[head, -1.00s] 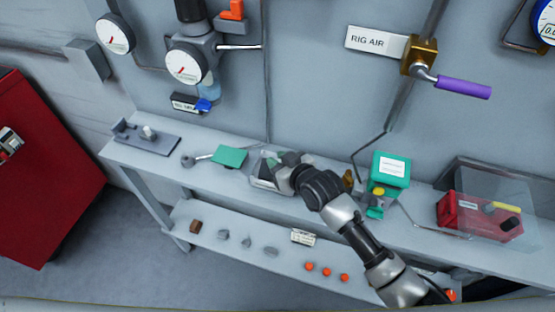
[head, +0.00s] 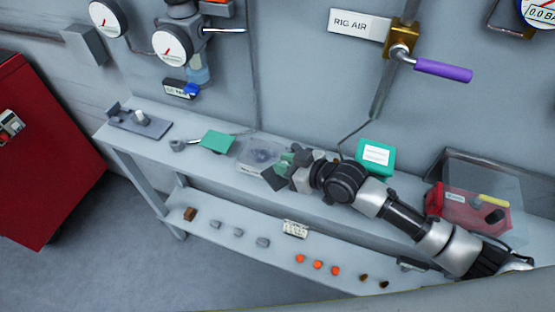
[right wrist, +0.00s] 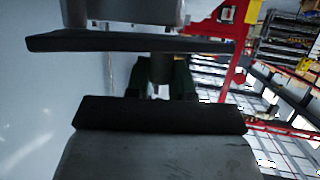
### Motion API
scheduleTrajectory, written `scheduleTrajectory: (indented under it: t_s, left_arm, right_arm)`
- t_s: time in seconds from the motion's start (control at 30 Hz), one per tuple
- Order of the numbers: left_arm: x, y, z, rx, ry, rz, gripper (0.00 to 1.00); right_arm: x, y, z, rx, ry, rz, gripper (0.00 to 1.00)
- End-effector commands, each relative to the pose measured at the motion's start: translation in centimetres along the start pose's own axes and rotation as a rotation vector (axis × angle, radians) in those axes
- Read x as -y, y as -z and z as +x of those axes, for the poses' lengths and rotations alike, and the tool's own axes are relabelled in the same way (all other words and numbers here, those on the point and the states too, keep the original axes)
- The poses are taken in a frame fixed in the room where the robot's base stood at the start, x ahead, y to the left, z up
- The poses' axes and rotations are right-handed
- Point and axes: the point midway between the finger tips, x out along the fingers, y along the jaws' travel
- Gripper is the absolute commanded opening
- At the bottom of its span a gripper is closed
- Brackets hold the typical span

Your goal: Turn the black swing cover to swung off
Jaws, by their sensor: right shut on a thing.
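My right gripper (head: 276,172) is over the bench, just right of a clear tray. It is shut on a small green piece (head: 286,159), mostly hidden by the fingers. In the right wrist view, a short dark stem (right wrist: 161,68) and a dark green body (right wrist: 181,82) show between the two black finger pads. I cannot pick out the black swing cover for certain in either view. My left gripper is not in view.
The clear tray (head: 259,152) and a green sheet (head: 217,142) lie on the bench. A green box (head: 375,156) stands behind my right arm. A red box (head: 465,207) under a clear cover is at the right. Small parts lie on the lower shelf.

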Motion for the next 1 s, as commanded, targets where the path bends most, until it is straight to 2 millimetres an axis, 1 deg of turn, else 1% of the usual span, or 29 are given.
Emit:
scheduleTrajectory:
  t_s: [0.1,0.4,1.0]
  left_arm:
    - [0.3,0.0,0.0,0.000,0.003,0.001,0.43]
    - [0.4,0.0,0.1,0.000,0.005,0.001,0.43]
    - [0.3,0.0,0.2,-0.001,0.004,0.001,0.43]
  right_arm:
    - [-0.4,-0.3,-0.7,0.002,-0.003,-0.001,0.00]
    - [-1.0,-0.7,-1.7,0.000,-0.005,-0.002,0.00]
    - [-1.4,-0.6,-2.0,-0.003,-0.009,-0.004,0.00]
